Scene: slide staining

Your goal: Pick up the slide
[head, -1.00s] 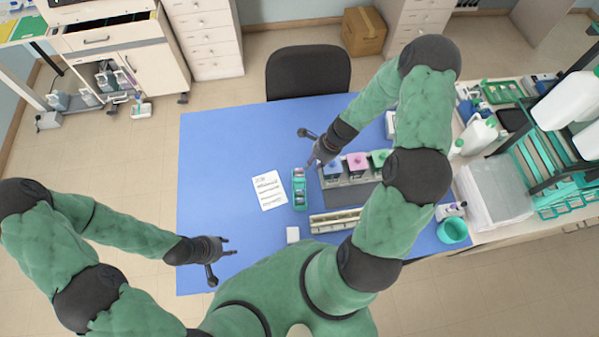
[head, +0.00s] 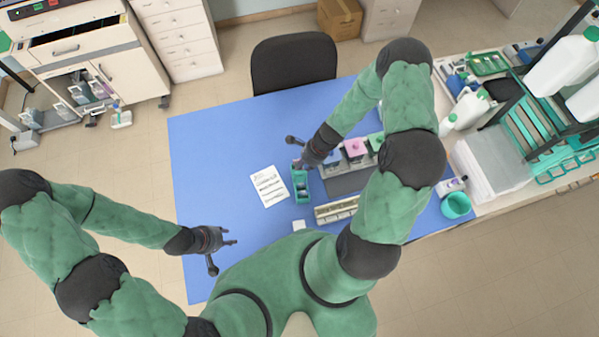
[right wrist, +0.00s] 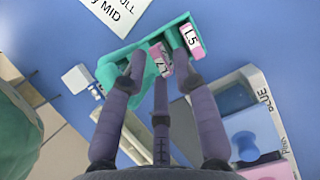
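Slides with pink label ends lie in a teal holder (head: 301,196) on the blue mat; the right wrist view shows the teal holder too (right wrist: 140,45). One slide marked L5 (right wrist: 192,40) is at the holder's right part in that view. Another slide, with a partly hidden label (right wrist: 162,60), shows between my fingers. My right gripper (right wrist: 158,70) is over the holder's far end, fingers apart on either side of that slide; I cannot tell whether they touch it. My left gripper (head: 222,252) is open and empty above the mat's front left.
A printed white card (head: 269,187) lies left of the holder. Jars with blue, pink (head: 355,149) and green tops stand right of my right gripper. A cream rack (head: 337,210) and a white block (head: 299,225) are nearer me. The mat's left side is clear.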

